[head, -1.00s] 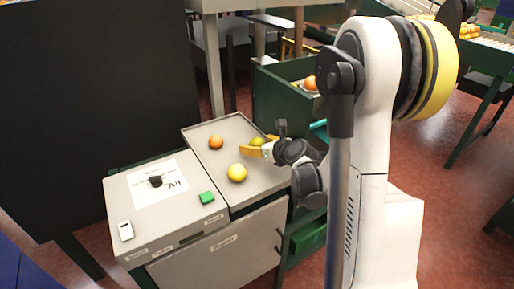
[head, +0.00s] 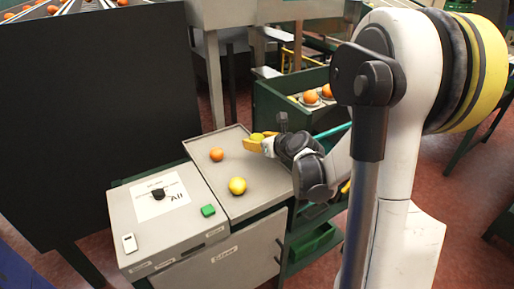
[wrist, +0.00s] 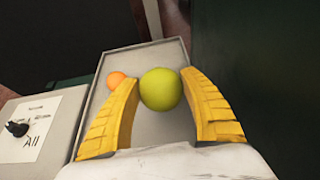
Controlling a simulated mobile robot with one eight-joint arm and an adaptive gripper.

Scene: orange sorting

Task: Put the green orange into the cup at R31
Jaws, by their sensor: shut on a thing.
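The green orange (head: 257,137) is held between the yellow fingers of my gripper (head: 258,143), above the back right part of the grey tray (head: 265,188). In the wrist view the green orange (wrist: 161,89) sits between both fingers (wrist: 158,84), with the tray (wrist: 150,130) below it. The cup at R31 cannot be made out by any label. Cups holding oranges (head: 310,97) show in the green bin (head: 290,112) behind and right of the tray; my arm hides part of that bin.
A large black panel (head: 90,110) stands at the left.

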